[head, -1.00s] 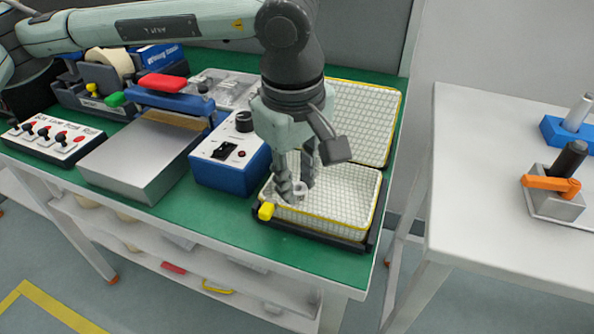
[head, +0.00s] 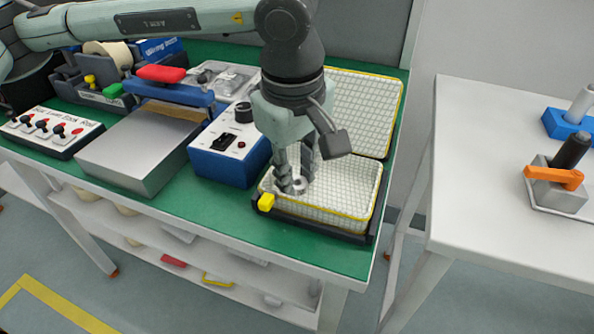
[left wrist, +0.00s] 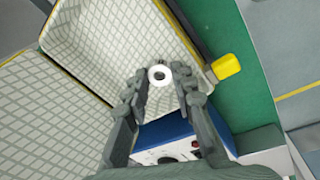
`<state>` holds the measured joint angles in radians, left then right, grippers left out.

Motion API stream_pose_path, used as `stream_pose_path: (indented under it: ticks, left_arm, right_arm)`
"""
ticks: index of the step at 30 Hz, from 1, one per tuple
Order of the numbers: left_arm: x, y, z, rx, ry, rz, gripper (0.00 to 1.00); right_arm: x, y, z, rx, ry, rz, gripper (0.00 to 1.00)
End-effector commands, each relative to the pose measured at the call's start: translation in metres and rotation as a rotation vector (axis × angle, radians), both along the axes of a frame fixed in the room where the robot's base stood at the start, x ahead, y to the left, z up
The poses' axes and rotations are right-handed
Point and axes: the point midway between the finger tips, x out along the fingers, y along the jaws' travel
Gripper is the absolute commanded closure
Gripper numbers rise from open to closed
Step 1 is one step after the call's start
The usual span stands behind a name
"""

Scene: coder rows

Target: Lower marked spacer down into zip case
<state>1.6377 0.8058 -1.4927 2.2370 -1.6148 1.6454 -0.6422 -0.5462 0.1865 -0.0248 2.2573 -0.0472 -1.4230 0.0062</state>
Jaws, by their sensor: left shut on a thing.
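The zip case lies open on the green bench, with white grid lining and yellow edging. Its near half (head: 340,203) is a shallow tray and its lid half (head: 372,110) stands behind; the lining also shows in the left wrist view (left wrist: 97,40). My left gripper (head: 296,182) points down over the near half's left part, by the yellow zip tab (head: 266,202). It is shut on the marked spacer (head: 298,186), a small pale ring. In the left wrist view the spacer (left wrist: 159,76) sits between the fingertips (left wrist: 161,82). I cannot tell whether it touches the case floor. My right gripper is not seen.
A blue control box (head: 228,152) stands close left of the case. A silver box with a blue-and-red lever (head: 140,155) and a switch panel (head: 50,132) are further left. A white table (head: 500,210) with clamps is right, across a gap.

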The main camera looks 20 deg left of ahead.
Motion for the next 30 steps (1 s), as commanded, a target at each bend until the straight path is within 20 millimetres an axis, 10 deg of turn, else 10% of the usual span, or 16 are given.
stream_pose_path:
  ticks: [7,19,30]
  left_arm:
    - [0.000,0.000,-0.001,0.000,0.000,0.000,0.51]
    - [-0.001,-0.001,0.008,-0.001,-0.003,0.000,0.51]
    - [-0.012,-0.003,0.080,-0.002,-0.004,0.000,0.51]
  right_arm:
    - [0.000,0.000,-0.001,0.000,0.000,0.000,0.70]
    - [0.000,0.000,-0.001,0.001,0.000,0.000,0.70]
    - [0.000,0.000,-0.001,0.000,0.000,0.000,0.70]
